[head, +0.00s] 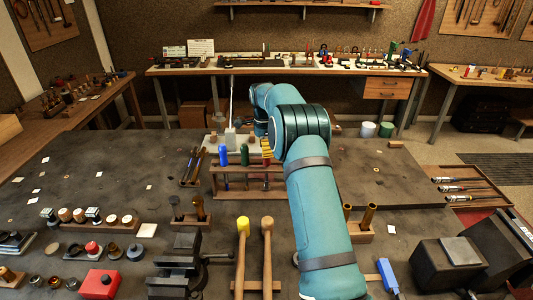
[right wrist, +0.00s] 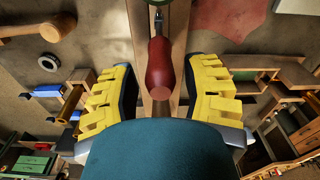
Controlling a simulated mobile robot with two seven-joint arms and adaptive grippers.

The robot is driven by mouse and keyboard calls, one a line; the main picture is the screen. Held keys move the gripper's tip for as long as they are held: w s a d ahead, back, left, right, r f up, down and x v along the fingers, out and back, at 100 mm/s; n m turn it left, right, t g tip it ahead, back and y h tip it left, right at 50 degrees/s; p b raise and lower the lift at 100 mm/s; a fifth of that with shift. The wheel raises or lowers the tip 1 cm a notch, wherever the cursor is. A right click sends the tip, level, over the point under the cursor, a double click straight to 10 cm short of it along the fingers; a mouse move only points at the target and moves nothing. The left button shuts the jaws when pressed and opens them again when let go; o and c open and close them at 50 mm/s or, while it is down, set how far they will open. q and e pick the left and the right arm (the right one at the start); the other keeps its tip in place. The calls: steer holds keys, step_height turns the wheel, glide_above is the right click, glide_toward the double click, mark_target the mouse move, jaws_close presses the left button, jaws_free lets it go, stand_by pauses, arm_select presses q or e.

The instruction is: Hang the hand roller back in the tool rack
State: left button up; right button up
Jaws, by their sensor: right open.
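The wooden tool rack (head: 232,190) stands mid-bench in the head view, with a blue-handled and a green-handled tool upright in it. A red-handled tool (head: 266,146) shows at its right end, partly covered by my arm; I cannot tell for certain that it is the hand roller. My right gripper (head: 266,155) is at this end of the rack. In the right wrist view its yellow-padded fingers (right wrist: 158,90) are open, one on each side of the red handle (right wrist: 160,65), apart from it. The handle's working end is hard to make out. My left gripper is not in view.
A vise (head: 180,265) and two mallets (head: 243,240) stand in front of the rack. A small wooden holder with brass rods (head: 366,218) is to the right. A tray of screwdriver-like tools (head: 465,190) lies at the right edge. The bench's left back is mostly clear.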

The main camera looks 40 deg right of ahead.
steer(key=r, duration=1)
steer(key=shift+a, duration=0.25)
steer(key=shift+f, duration=0.1)
